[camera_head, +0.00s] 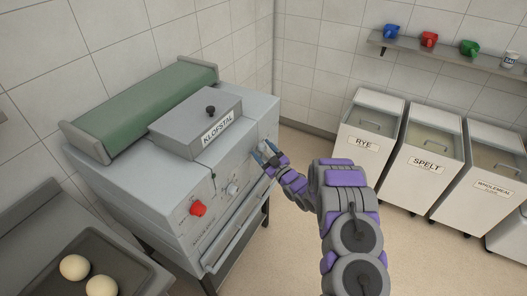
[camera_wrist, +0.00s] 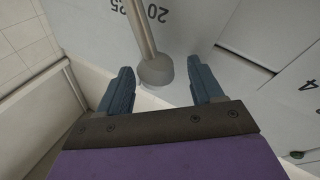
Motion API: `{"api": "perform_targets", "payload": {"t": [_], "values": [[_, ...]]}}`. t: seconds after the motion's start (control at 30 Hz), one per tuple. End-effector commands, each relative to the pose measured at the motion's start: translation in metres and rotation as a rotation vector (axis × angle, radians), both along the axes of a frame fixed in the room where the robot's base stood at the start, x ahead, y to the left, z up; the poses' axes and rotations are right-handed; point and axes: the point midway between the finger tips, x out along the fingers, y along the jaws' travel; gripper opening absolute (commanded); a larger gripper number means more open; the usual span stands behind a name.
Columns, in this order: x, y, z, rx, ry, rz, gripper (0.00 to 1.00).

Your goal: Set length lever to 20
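A grey lever (camera_wrist: 143,35) with a rounded knob (camera_wrist: 154,71) shows in the wrist view against a pale panel. The printed numbers 20 (camera_wrist: 158,12) and 25 (camera_wrist: 115,5) appear upside down on either side of its rod. My gripper (camera_wrist: 161,72) is open, one blue finger to each side of the knob in that view, with visible gaps; depth is hard to judge. In the head view my gripper (camera_head: 267,154) is at the right end of the grey KLOFSTAL machine (camera_head: 160,195). The lever cannot be made out there.
The machine's front has a red knob (camera_head: 198,208) and a pale dial (camera_head: 232,188). A tray (camera_head: 125,262) with dough balls is at lower left. Flour bins marked RYE (camera_head: 367,144), SPELT (camera_head: 428,163) and WHOLEMEAL (camera_head: 494,188) stand at right. Open floor lies between machine and bins.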

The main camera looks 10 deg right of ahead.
Motion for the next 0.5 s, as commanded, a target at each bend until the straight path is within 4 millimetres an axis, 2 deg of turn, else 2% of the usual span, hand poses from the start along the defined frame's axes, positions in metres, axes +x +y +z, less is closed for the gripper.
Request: {"api": "perform_targets", "payload": {"t": [0.3,0.5], "values": [[-0.003,-0.004,-0.001,0.001,0.002,-0.002,0.67],[-0.026,-0.019,-0.006,0.003,0.001,-0.004,0.67]]}}
